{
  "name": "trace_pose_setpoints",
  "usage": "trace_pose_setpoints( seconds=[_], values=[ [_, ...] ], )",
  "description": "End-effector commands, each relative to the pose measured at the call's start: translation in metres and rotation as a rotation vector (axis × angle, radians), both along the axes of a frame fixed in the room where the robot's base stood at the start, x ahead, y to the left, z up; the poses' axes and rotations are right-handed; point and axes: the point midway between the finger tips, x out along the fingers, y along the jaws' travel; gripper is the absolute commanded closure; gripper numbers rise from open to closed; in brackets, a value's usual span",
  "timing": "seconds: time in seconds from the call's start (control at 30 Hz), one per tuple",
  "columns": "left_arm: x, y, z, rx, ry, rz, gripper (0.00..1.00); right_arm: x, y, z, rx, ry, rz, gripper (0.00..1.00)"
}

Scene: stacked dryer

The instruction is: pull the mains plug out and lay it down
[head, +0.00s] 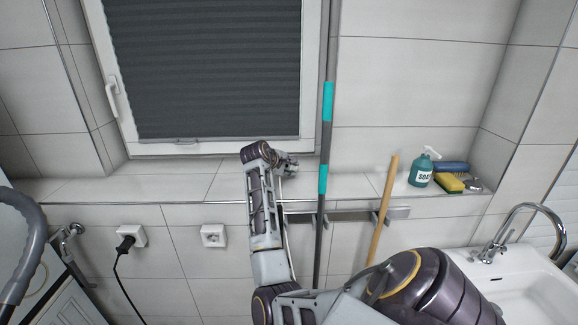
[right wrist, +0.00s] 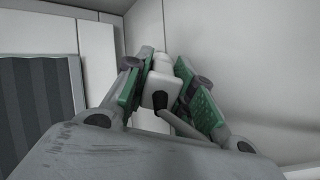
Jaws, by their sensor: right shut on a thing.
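My right gripper (head: 288,164) is raised in front of the tiled ledge below the window. In the right wrist view its green-padded fingers are shut on a white plug-like piece (right wrist: 157,92). This piece has a round upper part and a dark oval at its near end, from which a grey cord seems to run down right. In the head view the held piece is mostly hidden by the gripper. A black plug (head: 126,243) with a black cable sits in the left wall socket (head: 138,233). The right wall socket (head: 213,236) is empty. My left gripper is not in view.
A grey pole (head: 325,135) with teal bands and a wooden stick (head: 384,205) stand right of my arm at a wall rail (head: 398,212). A soap bottle (head: 421,170) and sponge (head: 450,183) stand on the ledge (head: 190,187), clear at left. A sink (head: 525,285) is lower right.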

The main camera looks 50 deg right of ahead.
Motion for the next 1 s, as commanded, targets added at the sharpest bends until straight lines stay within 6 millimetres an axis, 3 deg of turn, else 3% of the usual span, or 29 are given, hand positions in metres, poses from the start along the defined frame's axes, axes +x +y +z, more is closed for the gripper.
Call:
trace_pose_setpoints(
  seconds=[0.33,0.37,0.57,1.0],
  values=[
    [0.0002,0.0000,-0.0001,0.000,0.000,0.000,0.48,0.0000,0.0000,-0.0010,0.000,0.000,0.000,1.00],
    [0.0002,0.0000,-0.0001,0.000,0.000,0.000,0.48,0.0001,0.0000,-0.0010,0.000,0.000,0.000,0.75],
    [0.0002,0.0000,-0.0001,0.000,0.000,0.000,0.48,0.0001,0.0000,-0.0009,-0.001,-0.001,-0.001,0.50],
    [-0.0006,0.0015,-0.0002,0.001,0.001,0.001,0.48,0.0001,0.0027,0.0009,-0.001,-0.001,0.000,0.50]
  ],
)
